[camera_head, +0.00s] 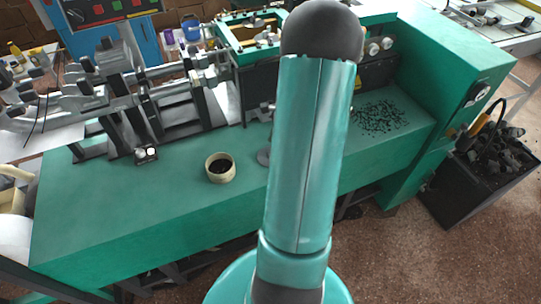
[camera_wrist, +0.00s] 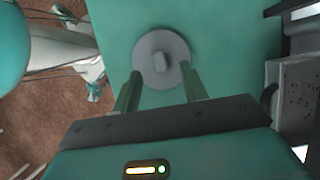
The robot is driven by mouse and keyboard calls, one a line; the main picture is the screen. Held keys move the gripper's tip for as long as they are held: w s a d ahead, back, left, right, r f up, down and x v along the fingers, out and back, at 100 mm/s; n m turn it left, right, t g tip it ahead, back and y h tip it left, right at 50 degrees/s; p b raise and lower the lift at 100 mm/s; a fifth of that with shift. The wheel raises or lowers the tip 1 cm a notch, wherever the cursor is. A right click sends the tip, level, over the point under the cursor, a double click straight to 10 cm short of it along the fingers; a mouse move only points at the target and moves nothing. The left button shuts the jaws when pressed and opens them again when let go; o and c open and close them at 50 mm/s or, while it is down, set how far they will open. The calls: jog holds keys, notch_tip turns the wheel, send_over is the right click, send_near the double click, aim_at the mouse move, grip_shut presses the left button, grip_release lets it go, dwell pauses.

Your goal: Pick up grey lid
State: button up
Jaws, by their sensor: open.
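The grey lid (camera_wrist: 174,46) is a round flat disc with a small block-shaped knob (camera_wrist: 161,62). It lies on the green surface in the upper middle of the wrist view. My gripper (camera_wrist: 160,71) is open, with its two green fingers apart. In the picture the fingertips reach the lid's lower edge on either side, with the knob roughly between them. Whether they touch the lid cannot be told. In the head view only the lid's left edge (camera_head: 263,157) shows beside my arm. My arm hides the gripper there.
A cream cup (camera_head: 220,168) with dark contents stands on the green bench (camera_head: 110,215), left of the lid. Grey machinery (camera_head: 150,95) stands along the back. Black bits (camera_head: 380,118) lie at the bench's right. A black bin (camera_head: 470,190) stands on the floor.

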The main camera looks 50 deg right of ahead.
jog(key=x, duration=0.3)
jog(key=shift+a+f, duration=0.15)
jog(key=shift+f, duration=0.1)
jog(key=shift+c, duration=0.4)
grip_shut()
jog(key=shift+r, duration=0.15)
